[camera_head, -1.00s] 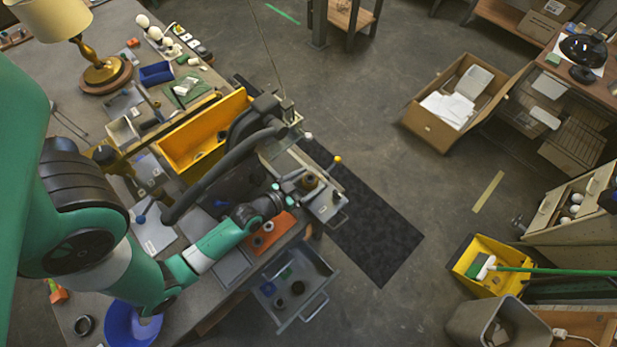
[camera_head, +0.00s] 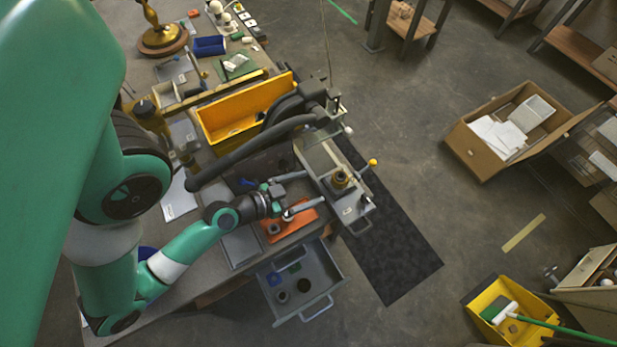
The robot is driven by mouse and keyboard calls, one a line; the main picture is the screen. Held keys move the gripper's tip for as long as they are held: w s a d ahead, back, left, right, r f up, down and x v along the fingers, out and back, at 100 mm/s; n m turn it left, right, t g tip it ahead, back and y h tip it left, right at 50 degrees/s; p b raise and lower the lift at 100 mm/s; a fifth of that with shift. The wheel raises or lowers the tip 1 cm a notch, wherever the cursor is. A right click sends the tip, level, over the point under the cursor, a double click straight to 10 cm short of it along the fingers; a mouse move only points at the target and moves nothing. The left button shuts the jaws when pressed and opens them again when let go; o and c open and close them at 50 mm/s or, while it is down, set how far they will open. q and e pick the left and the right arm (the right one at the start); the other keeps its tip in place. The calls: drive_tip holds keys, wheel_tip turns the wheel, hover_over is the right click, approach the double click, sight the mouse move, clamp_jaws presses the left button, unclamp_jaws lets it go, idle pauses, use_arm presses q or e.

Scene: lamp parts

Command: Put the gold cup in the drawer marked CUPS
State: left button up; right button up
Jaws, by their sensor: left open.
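The fingers look empty and apart from the cup. A grey drawer (camera_head: 329,270) is pulled out below the bench edge, with several small dark and blue parts inside. I cannot read any CUPS marking. My right gripper is out of view.
An orange tray (camera_head: 305,222) with small parts lies just below the left gripper. A yellow bin (camera_head: 254,110) stands behind it. A yellow-knobbed lever (camera_head: 372,162) sticks out beside the cup. A black mat (camera_head: 395,250) covers clear floor to the right.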

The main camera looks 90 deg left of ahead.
use_arm(q)
drive_tip(key=shift+s+d+r, duration=0.1)
drive_tip(key=shift+s+r, duration=0.05)
drive_tip(key=w+r+m+t+h, duration=0.3)
drive_tip(key=w+r+m+t, duration=0.3)
drive_tip(key=w+r, duration=1.55)
drive_tip(key=w+d+r+t+h, duration=0.1)
drive_tip(key=d+r+t, duration=0.15)
drive_tip(key=r, duration=0.65)
drive_tip(key=w+d+r+t+h, duration=0.2)
drive_tip(key=d+r, duration=0.1)
drive_tip(key=r, duration=0.5)
drive_tip(key=s+d+r+t, duration=0.1)
drive_tip(key=s+d+r, duration=0.1)
drive_tip(key=r, duration=0.5)
drive_tip(key=s+d+r+t+h, duration=0.1)
drive_tip(key=s+d+r+t, duration=0.1)
drive_tip(key=r, duration=0.4)
drive_tip(key=s+d+r+t+h, duration=0.1)
drive_tip(key=d+r, duration=0.3)
drive_tip(key=r, duration=0.3)
drive_tip(key=shift+s+d+r+t, duration=0.2)
drive_tip(key=shift+s+r+t, duration=0.15)
drive_tip(key=shift+s, duration=0.05)
drive_tip(key=shift+o, duration=0.3)
